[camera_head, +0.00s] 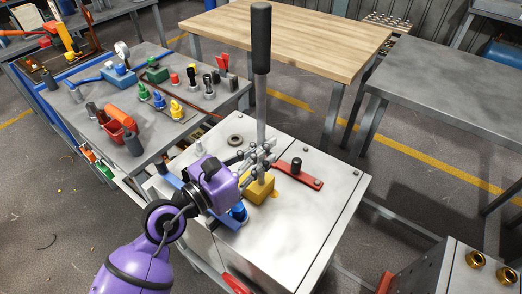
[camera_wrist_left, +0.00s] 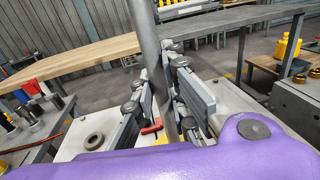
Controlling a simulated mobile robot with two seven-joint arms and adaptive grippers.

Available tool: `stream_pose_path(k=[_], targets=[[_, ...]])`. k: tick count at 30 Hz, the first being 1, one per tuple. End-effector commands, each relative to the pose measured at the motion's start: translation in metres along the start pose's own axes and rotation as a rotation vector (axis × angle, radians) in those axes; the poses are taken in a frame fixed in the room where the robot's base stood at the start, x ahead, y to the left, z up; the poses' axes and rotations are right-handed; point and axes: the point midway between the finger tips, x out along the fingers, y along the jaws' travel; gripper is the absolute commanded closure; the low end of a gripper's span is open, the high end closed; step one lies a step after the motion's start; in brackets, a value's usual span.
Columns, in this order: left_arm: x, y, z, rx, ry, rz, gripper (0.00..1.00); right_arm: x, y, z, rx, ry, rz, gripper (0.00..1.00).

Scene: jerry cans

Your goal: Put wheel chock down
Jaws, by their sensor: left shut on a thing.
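A yellow wedge-like block (camera_head: 259,188), the likely wheel chock, is on the pale metal cabinet top. A tall grey rod (camera_head: 262,105) with a black grip (camera_head: 261,38) stands nearly upright above it. Whether rod and block are joined is hidden by my fingers. My left gripper (camera_head: 262,155) is shut on the rod low down, just above the block. In the left wrist view the rod (camera_wrist_left: 150,45) runs between the fingers (camera_wrist_left: 165,100), with a sliver of yellow (camera_wrist_left: 160,139) below. My right gripper is not in view.
A red bar with a black knob (camera_head: 298,176) lies right of the block. A grey ring (camera_head: 235,140) is behind it, a blue part (camera_head: 237,214) in front. A workbench with tools (camera_head: 150,110) stands left, a wooden table (camera_head: 290,35) behind. The cabinet's front right (camera_head: 320,215) is clear.

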Motion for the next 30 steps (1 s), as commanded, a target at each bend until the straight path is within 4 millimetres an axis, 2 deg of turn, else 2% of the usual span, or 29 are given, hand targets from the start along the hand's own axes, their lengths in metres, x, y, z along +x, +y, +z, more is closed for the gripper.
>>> stream_pose_path(k=[4,5,9,20,23,30], targets=[[0.0,0.0,0.001,0.002,-0.006,0.001,1.0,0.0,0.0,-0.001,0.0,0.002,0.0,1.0],[0.0,0.0,-0.002,0.0,0.0,0.0,0.86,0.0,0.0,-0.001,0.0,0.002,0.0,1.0],[0.0,0.0,-0.002,0.0,0.0,0.0,0.68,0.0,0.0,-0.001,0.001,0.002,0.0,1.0],[-0.001,0.0,0.001,0.001,0.0,0.0,0.68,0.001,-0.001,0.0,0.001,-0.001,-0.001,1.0],[-0.013,0.001,-0.001,0.002,0.003,0.002,0.68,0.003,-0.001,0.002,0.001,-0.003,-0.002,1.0],[-0.064,-0.001,-0.004,0.001,0.007,0.0,0.68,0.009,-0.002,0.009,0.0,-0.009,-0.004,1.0]])
